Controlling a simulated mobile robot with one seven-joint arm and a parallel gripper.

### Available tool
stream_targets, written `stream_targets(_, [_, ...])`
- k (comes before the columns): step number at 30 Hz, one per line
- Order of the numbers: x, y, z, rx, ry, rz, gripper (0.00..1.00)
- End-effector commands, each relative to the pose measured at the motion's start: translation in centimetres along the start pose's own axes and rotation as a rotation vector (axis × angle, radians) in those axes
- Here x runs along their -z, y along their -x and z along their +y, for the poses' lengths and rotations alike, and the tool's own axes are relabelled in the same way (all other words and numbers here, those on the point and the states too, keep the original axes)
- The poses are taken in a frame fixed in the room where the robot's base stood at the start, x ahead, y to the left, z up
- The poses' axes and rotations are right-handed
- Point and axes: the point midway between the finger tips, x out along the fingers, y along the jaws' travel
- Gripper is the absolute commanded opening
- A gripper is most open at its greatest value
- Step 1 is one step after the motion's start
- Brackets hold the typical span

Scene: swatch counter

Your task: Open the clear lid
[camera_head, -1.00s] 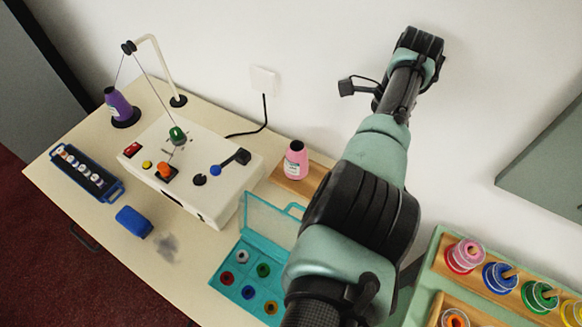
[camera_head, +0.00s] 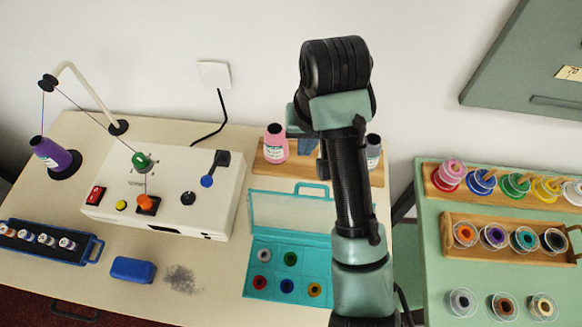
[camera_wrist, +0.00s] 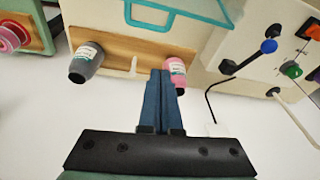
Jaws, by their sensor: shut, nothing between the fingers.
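The clear lid (camera_head: 283,212) has a teal rim and a teal handle at its far edge. It stands raised at the back of the teal case (camera_head: 246,285), whose compartments with several coloured bobbins lie uncovered. The lid's teal rim and handle also show at the top of the wrist view (camera_wrist: 150,23). My gripper (camera_wrist: 161,73) is shut and empty, its blue fingers together. It is behind the lid, near the wooden spool rack, apart from the lid. In the head view my arm hides the case's right side and most of the gripper.
A pink spool (camera_head: 275,145) and a grey spool (camera_wrist: 86,62) stand on the wooden rack (camera_wrist: 127,54) close to my fingers. A white winding machine (camera_head: 165,195) is left of the case. A green table with bobbin racks (camera_head: 515,215) is at right.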

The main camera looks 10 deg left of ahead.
Motion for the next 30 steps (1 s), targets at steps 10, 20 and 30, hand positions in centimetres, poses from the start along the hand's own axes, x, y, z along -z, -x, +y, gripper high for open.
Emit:
stream_targets(10, [-0.2,-5.3,0.0,0.001,0.002,-0.005,0.0])
stream_targets(20, [-0.9,-8.8,0.1,0.001,-0.001,0.001,0.0])
stream_targets(30, [-3.1,-7.3,0.0,0.0,0.001,0.0,0.0])
